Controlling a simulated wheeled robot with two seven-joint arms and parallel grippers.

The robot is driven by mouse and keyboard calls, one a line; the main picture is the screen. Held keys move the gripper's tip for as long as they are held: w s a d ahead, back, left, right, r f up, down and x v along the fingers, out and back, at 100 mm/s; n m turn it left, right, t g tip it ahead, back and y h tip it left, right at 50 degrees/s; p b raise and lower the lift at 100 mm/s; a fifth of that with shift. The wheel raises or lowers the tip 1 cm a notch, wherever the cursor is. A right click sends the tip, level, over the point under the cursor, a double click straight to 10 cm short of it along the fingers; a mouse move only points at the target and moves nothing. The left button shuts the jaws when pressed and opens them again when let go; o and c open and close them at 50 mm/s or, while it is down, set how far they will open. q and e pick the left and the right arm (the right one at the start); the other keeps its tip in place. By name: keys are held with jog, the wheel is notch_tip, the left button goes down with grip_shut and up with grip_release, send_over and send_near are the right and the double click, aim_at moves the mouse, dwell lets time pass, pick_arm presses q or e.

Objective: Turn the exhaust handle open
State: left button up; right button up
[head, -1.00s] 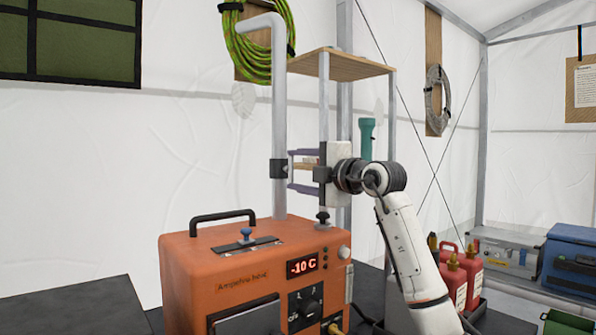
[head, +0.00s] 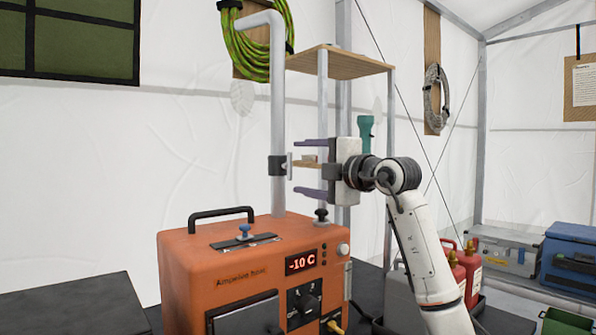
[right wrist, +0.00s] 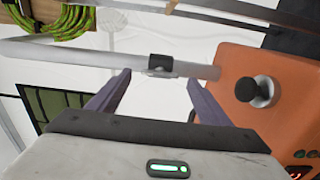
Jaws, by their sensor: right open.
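The exhaust pipe (head: 277,95) rises from the orange heater box (head: 190,262) and bends left at the top. A black collar (head: 277,165) sits on it, with a small grey exhaust handle (head: 289,165) on its right side. In the right wrist view the handle (right wrist: 160,73) shows below the black collar (right wrist: 160,62). My right gripper (head: 298,167) is open and empty, its purple fingers pointing left at the handle. In the right wrist view the gripper (right wrist: 159,77) has the handle ahead, between its fingertips and apart from them. My left gripper is not in view.
A wooden-topped rack (head: 340,62) with thin posts stands close behind my right gripper. A teal flashlight (head: 366,133) is beside it. Red canisters (head: 467,270) stand at right.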

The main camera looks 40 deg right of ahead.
jog(key=s+b, duration=0.1)
jog(key=s, duration=0.6)
jog(key=shift+s+a, duration=0.2)
jog(key=shift+a, duration=0.2)
